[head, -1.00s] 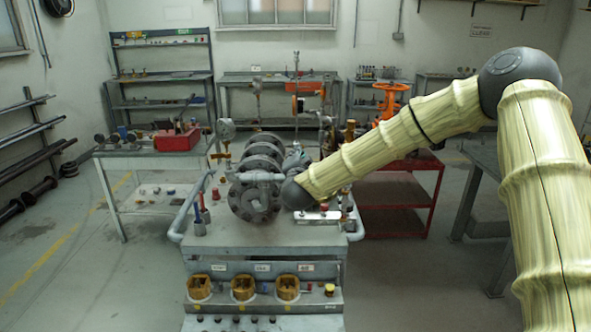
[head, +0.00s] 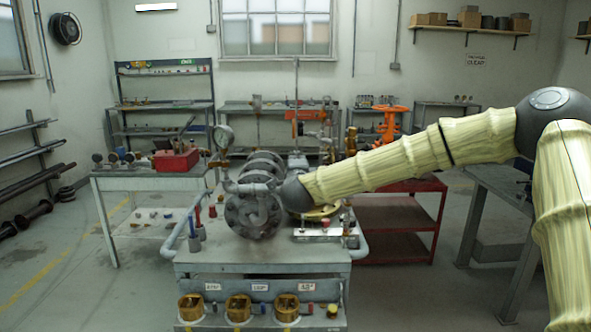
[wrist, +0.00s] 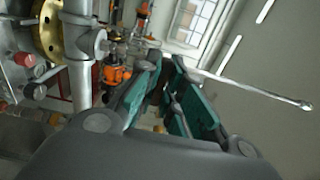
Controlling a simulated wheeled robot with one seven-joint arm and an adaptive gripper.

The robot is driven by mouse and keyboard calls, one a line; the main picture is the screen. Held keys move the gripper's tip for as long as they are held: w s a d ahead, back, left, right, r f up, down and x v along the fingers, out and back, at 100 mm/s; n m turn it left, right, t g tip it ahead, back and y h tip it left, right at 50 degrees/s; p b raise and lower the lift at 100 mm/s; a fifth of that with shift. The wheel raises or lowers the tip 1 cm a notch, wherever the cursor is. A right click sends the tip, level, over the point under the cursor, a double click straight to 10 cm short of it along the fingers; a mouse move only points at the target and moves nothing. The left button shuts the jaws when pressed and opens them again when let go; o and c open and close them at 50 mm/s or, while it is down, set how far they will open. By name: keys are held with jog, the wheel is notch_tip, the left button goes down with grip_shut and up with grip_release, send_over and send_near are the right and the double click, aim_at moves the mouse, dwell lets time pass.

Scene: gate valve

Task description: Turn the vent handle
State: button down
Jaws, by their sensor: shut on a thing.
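A slim pale metal rod with a rounded end (wrist: 262,90) runs right from my fingertips in the wrist view; it appears to be the vent handle. My gripper (wrist: 168,62) has two teal-padded fingers, shut on this rod near their tips. The exact contact is partly hidden by the fingers. In the head view, my arm reaches in from the right to the grey flanged valve (head: 256,208) on the bench. My fingers are hidden there behind the wrist and valve, and I cannot make out the handle.
A thick grey pipe (wrist: 78,75) and brass flange (wrist: 48,30) are close left of my fingers. The grey bench (head: 200,262) carries brass fittings below its front. A red shelf cart (head: 405,240) stands right; open floor lies left.

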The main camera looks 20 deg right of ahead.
dwell(0.4)
jog(key=c, duration=1.5)
grip_release()
jog(key=shift+c, duration=0.2)
jog(key=v, duration=1.2)
